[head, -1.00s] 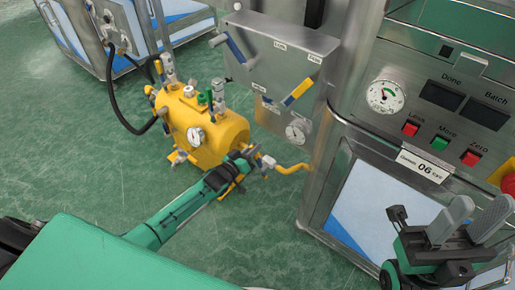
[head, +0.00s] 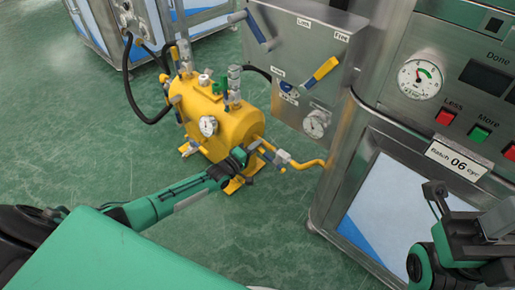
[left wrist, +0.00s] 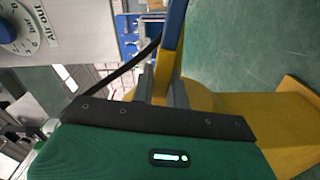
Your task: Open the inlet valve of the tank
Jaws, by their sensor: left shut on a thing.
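The yellow tank (head: 226,121) stands on the green floor in the head view, with a round gauge (head: 208,126) on its side. My left gripper (head: 241,157) is at the tank's right end, just left of the valve body. The left wrist view shows its grey fingers (left wrist: 165,92) shut on the yellow and blue valve handle (left wrist: 172,38). My right gripper (head: 468,212) is partly cut off at the lower right; its fingers are unclear.
The steel cabinet (head: 345,130) stands close on the right. A black hose (head: 130,95) runs at the left. The floor in front is clear.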

